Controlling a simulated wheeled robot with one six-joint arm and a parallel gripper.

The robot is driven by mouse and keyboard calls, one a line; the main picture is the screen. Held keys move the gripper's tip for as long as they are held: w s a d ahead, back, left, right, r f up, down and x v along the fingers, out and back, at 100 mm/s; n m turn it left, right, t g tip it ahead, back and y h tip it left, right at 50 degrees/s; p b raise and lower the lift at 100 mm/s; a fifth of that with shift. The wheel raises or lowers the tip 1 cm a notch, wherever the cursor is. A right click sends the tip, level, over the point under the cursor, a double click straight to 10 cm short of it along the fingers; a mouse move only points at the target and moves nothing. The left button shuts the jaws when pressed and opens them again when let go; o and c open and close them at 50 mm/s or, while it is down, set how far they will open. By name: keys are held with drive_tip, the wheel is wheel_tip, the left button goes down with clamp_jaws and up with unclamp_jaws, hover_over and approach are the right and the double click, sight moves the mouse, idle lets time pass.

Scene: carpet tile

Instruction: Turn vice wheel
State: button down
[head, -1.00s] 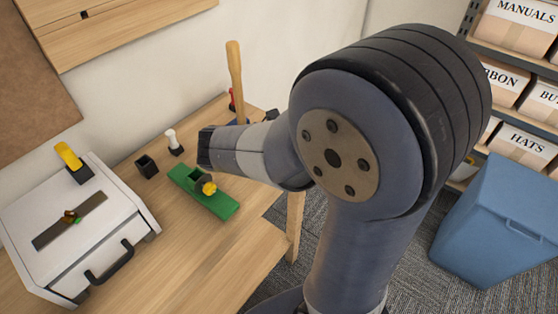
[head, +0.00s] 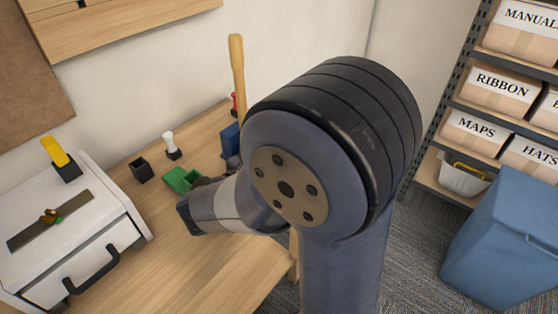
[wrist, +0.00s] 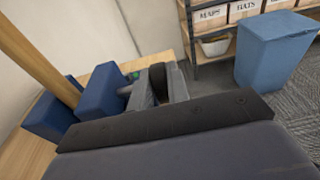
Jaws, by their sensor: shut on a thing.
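The blue vice (head: 231,140) stands at the back right of the table, partly hidden by my arm in the head view. In the wrist view its two blue blocks (wrist: 103,92) stand at the left, and a grey shaft runs from the nearer one toward my gripper. My gripper (wrist: 155,86) is at the end of this shaft, shut on what seems to be the vice wheel, which is mostly hidden between and behind the fingers. The head view hides my gripper behind my arm.
A wooden handle (head: 237,75) rises close behind the vice. A green fixture (head: 183,180), a black cup (head: 141,169) and a white-topped peg (head: 171,146) stand left of it. A white drawer box (head: 75,225) is at far left. A blue bin (head: 505,235) stands off the table.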

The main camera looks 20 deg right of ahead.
drive_tip(key=shift+f, duration=0.1)
drive_tip(key=c, duration=1.4)
unclamp_jaws()
drive_tip(key=shift+o, duration=0.2)
wheel_tip(320, 180, up, 10)
drive_tip(key=p, duration=0.3)
wheel_tip(320, 180, down, 10)
drive_tip(key=b, duration=0.3)
